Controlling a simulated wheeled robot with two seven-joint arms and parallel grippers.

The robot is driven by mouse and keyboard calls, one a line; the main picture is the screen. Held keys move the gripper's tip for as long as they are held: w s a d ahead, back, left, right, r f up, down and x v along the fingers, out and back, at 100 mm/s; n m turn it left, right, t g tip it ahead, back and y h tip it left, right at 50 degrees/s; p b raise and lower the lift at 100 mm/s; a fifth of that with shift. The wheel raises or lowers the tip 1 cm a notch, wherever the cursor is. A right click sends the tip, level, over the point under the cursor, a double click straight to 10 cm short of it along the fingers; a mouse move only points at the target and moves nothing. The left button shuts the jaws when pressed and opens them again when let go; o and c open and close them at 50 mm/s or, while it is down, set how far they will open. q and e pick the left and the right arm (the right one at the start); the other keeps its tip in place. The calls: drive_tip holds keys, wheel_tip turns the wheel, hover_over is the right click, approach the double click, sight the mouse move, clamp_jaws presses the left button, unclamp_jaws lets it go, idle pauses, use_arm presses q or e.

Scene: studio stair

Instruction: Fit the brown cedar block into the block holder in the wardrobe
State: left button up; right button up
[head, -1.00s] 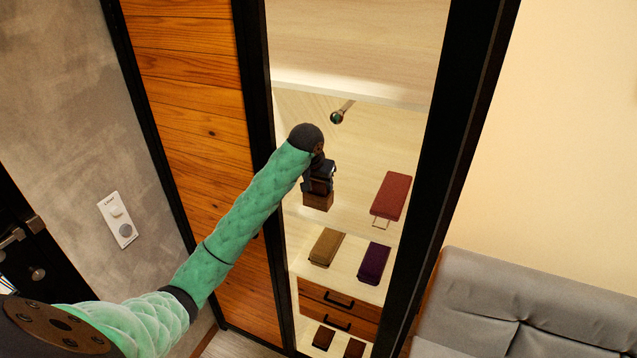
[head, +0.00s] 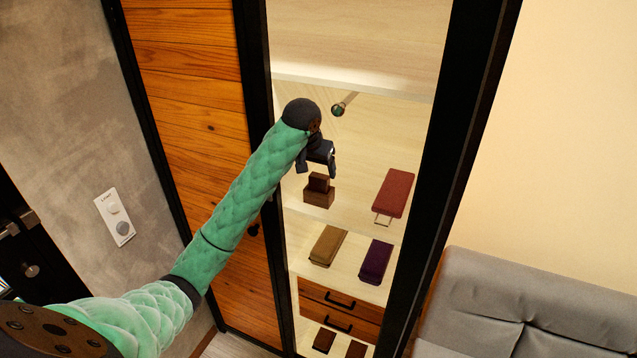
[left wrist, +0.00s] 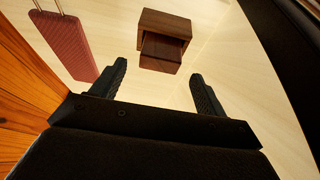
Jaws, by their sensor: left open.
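The brown cedar block (head: 318,182) is a small dark brown block in the wardrobe. It stands upright in or on the block holder (head: 319,199), a wider brown box on the pale back panel. How deep it sits I cannot tell. In the left wrist view the block (left wrist: 161,51) projects from the holder (left wrist: 165,22), beyond the fingertips. My left gripper (head: 316,168) is open and empty, just above the block and apart from it. Both fingers of the gripper (left wrist: 158,72) show in the left wrist view with nothing between them. My right gripper is not in view.
Folded olive-brown (head: 328,245) and purple (head: 375,262) items lie below, above wooden drawers (head: 338,307). A rod (head: 344,104) sticks out above. Black frame posts (head: 442,180) bound the opening; a grey sofa (head: 510,305) stands right.

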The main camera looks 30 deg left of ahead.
use_arm(q)
drive_tip(key=v, duration=0.6)
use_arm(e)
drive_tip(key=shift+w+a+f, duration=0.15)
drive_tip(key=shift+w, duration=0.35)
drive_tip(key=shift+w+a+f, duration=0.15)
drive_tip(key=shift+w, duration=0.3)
use_arm(q)
drive_tip(key=shift+s+r, duration=0.1)
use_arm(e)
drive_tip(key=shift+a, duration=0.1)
